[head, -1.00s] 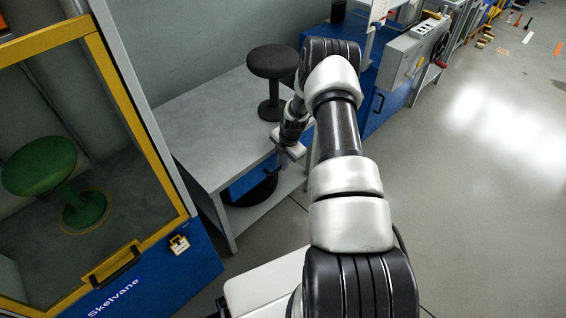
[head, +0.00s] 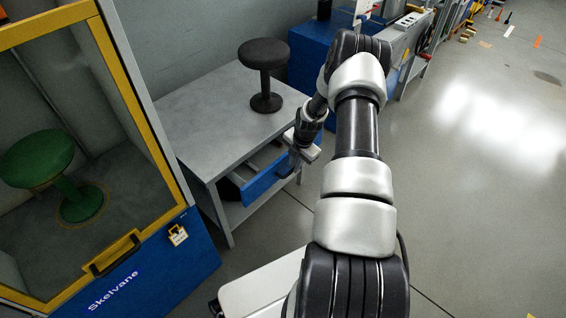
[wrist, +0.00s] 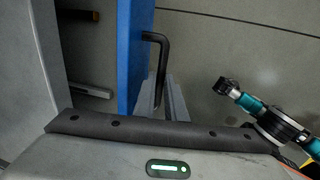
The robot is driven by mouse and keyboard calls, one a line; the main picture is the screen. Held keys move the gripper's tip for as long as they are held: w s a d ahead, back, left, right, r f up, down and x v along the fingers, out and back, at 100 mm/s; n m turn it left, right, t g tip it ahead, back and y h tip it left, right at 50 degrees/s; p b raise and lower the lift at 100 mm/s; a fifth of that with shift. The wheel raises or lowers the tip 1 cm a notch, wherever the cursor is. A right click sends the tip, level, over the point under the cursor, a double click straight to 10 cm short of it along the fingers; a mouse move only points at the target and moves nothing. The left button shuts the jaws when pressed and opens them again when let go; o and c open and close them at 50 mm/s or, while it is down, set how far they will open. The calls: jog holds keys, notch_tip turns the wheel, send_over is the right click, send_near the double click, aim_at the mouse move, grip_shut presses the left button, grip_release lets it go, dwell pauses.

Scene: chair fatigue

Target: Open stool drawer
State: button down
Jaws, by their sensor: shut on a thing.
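The blue drawer (head: 262,187) under the grey worktable (head: 195,115) stands partly pulled out, with its inside showing behind the front panel. In the wrist view its blue front (wrist: 136,50) runs up the picture, with a black bent handle (wrist: 158,42) on its outer side. My gripper (wrist: 170,103) is shut on this handle; the contact is partly hidden by the wrist housing. A black stool (head: 264,55) stands upright on the tabletop.
A yellow-framed cabinet (head: 165,150) with a green stool (head: 38,160) inside stands at the left. A blue unit (head: 312,50) stands behind the table.

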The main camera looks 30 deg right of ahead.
jog(key=s+d+p, duration=0.1)
jog(key=s+d, duration=0.3)
jog(key=s, duration=0.8)
jog(key=shift+d+p, duration=0.25)
jog(key=shift+p, duration=0.1)
jog(key=c, duration=1.8)
grip_release()
jog(key=s+r+p, duration=0.1)
jog(key=r, duration=0.4)
jog(key=s+r+p, duration=0.1)
jog(key=r+p, duration=0.1)
jog(key=r, duration=0.4)
jog(key=s+d+r+p, duration=0.1)
jog(key=r, duration=0.5)
jog(key=shift+s, duration=0.1)
